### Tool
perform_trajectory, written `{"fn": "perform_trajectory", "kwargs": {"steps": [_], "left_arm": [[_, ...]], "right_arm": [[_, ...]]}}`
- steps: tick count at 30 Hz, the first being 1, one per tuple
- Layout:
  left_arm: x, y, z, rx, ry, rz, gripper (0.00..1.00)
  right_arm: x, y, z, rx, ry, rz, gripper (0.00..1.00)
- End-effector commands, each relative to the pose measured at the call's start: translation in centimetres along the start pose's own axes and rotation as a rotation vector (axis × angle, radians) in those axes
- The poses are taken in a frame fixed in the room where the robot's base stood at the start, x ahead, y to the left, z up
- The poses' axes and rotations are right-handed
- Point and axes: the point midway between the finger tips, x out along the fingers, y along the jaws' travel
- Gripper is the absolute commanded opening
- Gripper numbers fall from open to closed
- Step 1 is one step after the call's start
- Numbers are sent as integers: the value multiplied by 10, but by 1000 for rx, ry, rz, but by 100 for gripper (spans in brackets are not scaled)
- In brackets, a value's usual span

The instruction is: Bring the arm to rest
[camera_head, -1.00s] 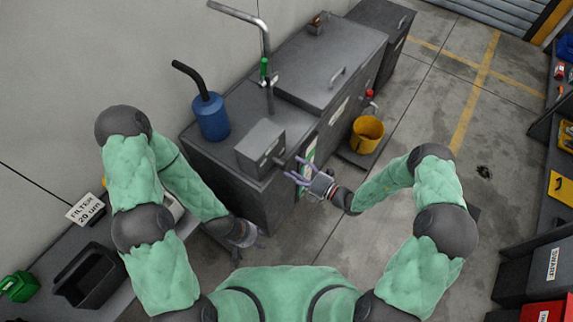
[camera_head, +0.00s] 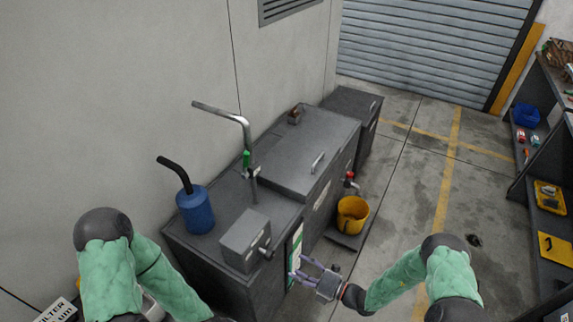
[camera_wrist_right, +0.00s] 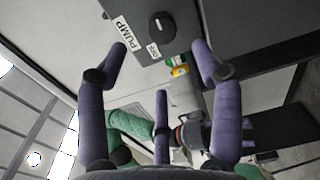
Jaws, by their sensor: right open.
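My right gripper (camera_head: 307,277) is open and empty in the head view, in front of the grey machine, near the green-and-white panel on its front. In the right wrist view its purple fingers (camera_wrist_right: 160,80) are spread with nothing between them. Beyond them is a grey box labelled PUMP (camera_wrist_right: 155,25) with a round black knob. The same box (camera_head: 246,240) stands on the machine's near end in the head view. My left arm (camera_head: 135,275) comes in at the lower left; its gripper is out of the head view.
A blue canister (camera_head: 196,210) with a black spout and a bent metal pipe (camera_head: 235,115) stand on the machine (camera_head: 190,245). A yellow bucket (camera_head: 352,216) stands beside it under a red-handled tap. Shelves (camera_head: 540,180) line the right side. The floor (camera_head: 400,190) between is largely clear.

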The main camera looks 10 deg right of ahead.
Motion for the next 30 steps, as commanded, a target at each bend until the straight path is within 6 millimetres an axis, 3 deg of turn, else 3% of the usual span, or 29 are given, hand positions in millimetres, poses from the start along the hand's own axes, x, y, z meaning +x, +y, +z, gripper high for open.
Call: {"fn": "perform_trajectory", "kwargs": {"steps": [4, 7, 11, 15, 18, 21, 24, 27, 30], "left_arm": [[0, 0, 0, 0, 0, 0, 42], [0, 0, 0, 0, 0, 0, 42], [0, 0, 0, 0, 0, 0, 42], [0, 0, 0, 0, 0, 0, 42], [0, 0, 0, 0, 0, 0, 42], [0, 0, 0, 0, 0, 0, 42], [0, 0, 0, 0, 0, 0, 42], [0, 0, 0, 0, 0, 0, 42], [0, 0, 0, 0, 0, 0, 42]], "right_arm": [[1, -1, -5, -12, 21, -7, 66], [4, -3, -30, -72, 119, -36, 66], [-3, -12, -95, -276, 402, -93, 66], [-37, -28, -165, -617, 785, -101, 66], [-70, -41, -195, -894, 1041, -54, 66], [-102, -56, -207, -1194, 1274, 33, 66], [-124, -68, -205, -1514, 1475, 159, 66], [-134, -76, -193, -1845, 1630, 315, 66], [-131, -77, -179, -2149, 1722, 472, 66]]}}
